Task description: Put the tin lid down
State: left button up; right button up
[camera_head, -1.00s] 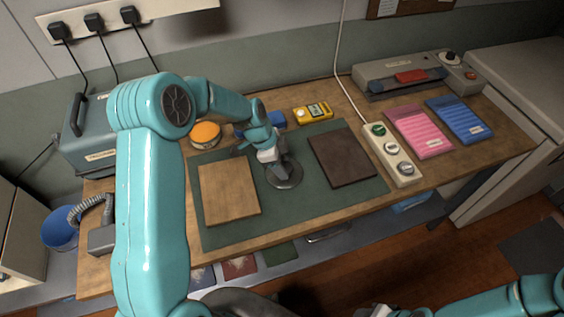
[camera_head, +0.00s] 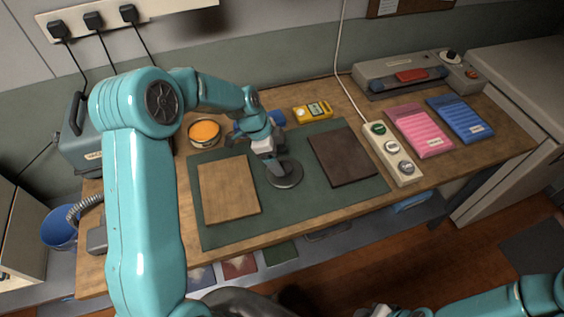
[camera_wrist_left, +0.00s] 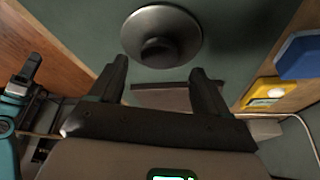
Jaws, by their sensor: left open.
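The tin lid (camera_head: 285,175) is a grey metal disc with a dark knob, lying flat on the green mat (camera_head: 300,215) between two boards. In the left wrist view the lid (camera_wrist_left: 182,25) shows at the top, beyond the fingertips. My left gripper (camera_head: 272,161) is just behind the lid, over the mat. In the left wrist view its two fingers (camera_wrist_left: 160,72) are spread, with nothing between them. A round tin with an orange top (camera_head: 204,131) stands behind the mat. My right gripper (camera_head: 376,311) is only partly seen at the bottom edge, its fingers unclear.
A wooden board (camera_head: 229,189) lies left of the lid and a dark board (camera_head: 342,157) right of it. A yellow meter (camera_head: 313,111), a blue object (camera_head: 277,118) and a switch strip (camera_head: 392,153) surround the mat. The front of the mat is clear.

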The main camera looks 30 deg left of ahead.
pick_arm(q)
jog(key=v, duration=0.9)
jog(key=shift+b, duration=0.3)
jog(key=shift+d+f, duration=0.1)
